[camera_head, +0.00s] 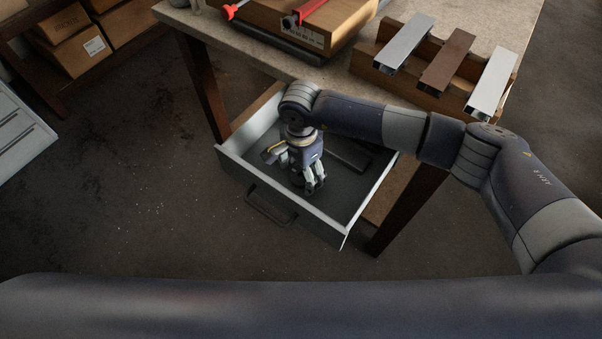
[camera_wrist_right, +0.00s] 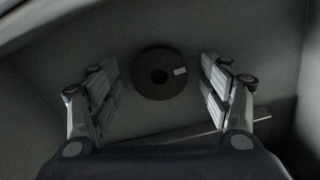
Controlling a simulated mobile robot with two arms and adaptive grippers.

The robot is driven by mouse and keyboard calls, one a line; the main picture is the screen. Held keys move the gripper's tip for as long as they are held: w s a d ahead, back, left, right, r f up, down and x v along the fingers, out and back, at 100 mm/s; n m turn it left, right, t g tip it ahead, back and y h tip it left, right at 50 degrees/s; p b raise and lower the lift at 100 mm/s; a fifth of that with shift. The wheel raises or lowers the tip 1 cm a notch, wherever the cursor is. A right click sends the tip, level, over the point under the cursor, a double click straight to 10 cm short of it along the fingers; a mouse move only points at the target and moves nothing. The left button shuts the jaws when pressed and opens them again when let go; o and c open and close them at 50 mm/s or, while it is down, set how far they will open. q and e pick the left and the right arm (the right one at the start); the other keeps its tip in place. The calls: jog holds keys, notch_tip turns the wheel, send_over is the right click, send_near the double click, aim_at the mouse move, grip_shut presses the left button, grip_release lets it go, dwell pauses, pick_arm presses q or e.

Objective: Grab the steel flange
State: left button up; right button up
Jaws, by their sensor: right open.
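The steel flange (camera_wrist_right: 143,76) is a dark ring with a round centre hole and a small pale label. It lies flat on the floor of the open drawer (camera_head: 278,209). In the wrist view it sits between and beyond the fingertips of my right gripper (camera_wrist_right: 159,72), with space on both sides. My right gripper also shows in the head view (camera_head: 311,184), reaching down into the drawer. It is open and empty. In the head view I cannot make out the flange; the gripper seems to cover it. My left gripper is not in view.
A dark flat bar (camera_head: 348,153) lies in the drawer. Drawer walls surround the gripper. Cardboard boxes (camera_head: 72,50) stand far left.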

jog(key=c, duration=1.3)
jog(key=shift+r, duration=0.1)
jog(key=shift+c, duration=0.2)
